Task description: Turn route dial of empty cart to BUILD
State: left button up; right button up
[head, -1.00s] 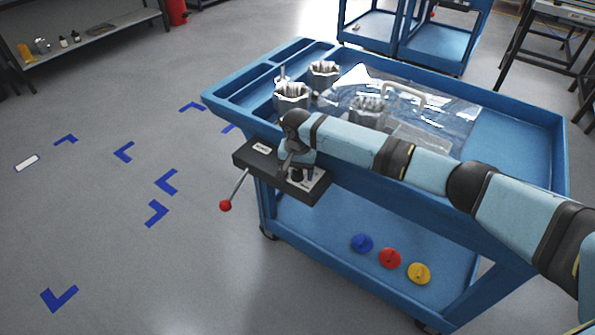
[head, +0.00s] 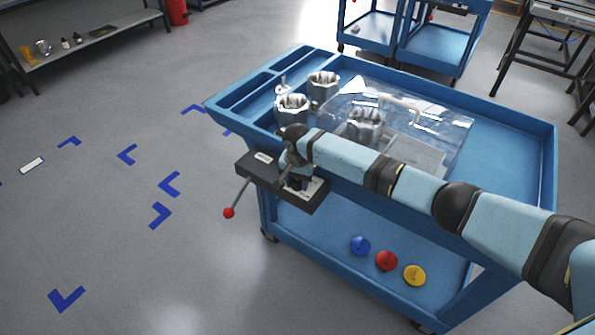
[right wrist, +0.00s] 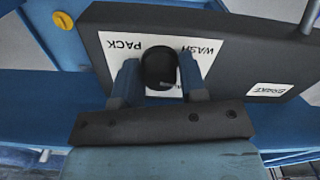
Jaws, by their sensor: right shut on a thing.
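The blue cart (head: 470,250) stands before me with a black control box (head: 262,172) on its near left side. In the right wrist view the box carries a white dial plate (right wrist: 205,53) with WASH and PACK upside down; BUILD is not visible. The black round dial knob (right wrist: 158,66) sits between the two fingers of my right gripper (right wrist: 160,85), which is shut on it. A small light mark shows on the knob's lower edge. My left gripper is not in view.
The cart top bears metal housings (head: 292,107), one of them under a clear cover (head: 440,128). A red-tipped lever (head: 229,212) sticks out from the box, labelled BRAKE. Blue, red and yellow discs (head: 415,275) lie on the lower shelf. Floor to the left is open.

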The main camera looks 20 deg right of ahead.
jog(key=m+p, duration=0.6)
jog(key=p, duration=0.4)
jog(key=shift+s+r+m, duration=0.1)
jog(key=shift+r+m, duration=0.05)
jog(key=shift+m, duration=0.25)
jog(key=shift+m+p, duration=0.7)
jog(key=shift+m, duration=0.3)
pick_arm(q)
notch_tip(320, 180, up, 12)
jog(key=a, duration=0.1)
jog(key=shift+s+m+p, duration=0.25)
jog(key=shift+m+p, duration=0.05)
pick_arm(e)
jog(key=shift+m, duration=0.6)
jog(key=shift+f+m, duration=0.2)
jog(key=shift+m, duration=0.1)
jog(key=o, duration=0.9)
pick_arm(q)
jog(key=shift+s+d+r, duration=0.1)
pick_arm(e)
jog(key=shift+r, duration=0.1)
